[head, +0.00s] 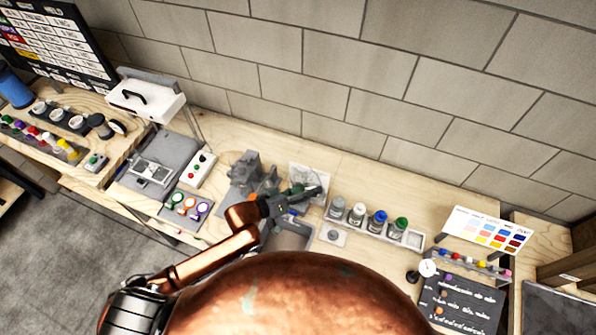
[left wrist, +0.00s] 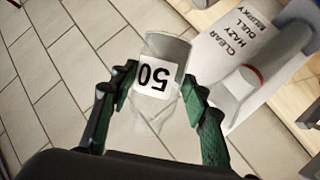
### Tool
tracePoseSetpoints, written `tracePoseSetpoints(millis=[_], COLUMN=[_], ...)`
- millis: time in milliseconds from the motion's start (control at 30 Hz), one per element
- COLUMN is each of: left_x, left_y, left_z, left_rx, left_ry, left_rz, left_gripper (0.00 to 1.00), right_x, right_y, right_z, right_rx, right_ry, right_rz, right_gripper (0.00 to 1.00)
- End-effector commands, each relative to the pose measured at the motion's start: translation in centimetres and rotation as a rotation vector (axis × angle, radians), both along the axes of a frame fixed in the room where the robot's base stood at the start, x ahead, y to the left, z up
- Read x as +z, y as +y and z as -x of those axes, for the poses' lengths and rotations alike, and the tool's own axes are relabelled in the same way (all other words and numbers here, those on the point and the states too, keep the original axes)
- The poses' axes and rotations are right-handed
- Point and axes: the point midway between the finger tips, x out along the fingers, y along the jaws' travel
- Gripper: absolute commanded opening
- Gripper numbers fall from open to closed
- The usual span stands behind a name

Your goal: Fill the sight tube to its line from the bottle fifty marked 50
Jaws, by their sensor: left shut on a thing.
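The bottle marked 50 (left wrist: 155,78) shows in the left wrist view between the green fingers of my left gripper (left wrist: 146,92). The gripper is shut on it, and its label reads upside down there. The sight tube (left wrist: 238,95), pale with a red line, is to the right of the bottle and apart from it in that view. A card (left wrist: 243,45) reading clear, hazy, dull, murky is beside the tube. In the head view my left gripper (head: 308,193) is over the bench, left of the bottle rack; the held bottle is hard to make out. My right gripper is not in view.
A rack (head: 372,229) with several capped bottles stands right of my left gripper. A grey device (head: 245,175) stands to its left. A colour chart (head: 488,231) is at the right. The block wall (head: 330,100) closes off the back.

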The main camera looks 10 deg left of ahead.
Motion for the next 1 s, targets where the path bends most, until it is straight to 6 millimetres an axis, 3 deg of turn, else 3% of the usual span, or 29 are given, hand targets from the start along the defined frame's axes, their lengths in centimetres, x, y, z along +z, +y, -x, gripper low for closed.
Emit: tracePoseSetpoints(millis=[33, 100, 600, 1000], left_x=[0.7, -1.2, -7.7, -8.5], left_y=[-0.1, -0.2, -1.4, -2.2], left_z=[0.0, 0.1, 1.1, 1.8], left_rx=[0.001, 0.001, 0.001, -0.001], left_ry=[-0.015, -0.031, -0.205, -0.407], left_rz=[-0.015, -0.033, -0.234, -0.464], left_gripper=[0.04, 0.04, 0.04, 0.04], right_x=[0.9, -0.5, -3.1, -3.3], right_y=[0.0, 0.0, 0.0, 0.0], right_z=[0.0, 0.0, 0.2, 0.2], right_rx=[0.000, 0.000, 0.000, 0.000], right_ry=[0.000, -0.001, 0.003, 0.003], right_rz=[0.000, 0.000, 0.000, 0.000], right_gripper=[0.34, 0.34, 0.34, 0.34])
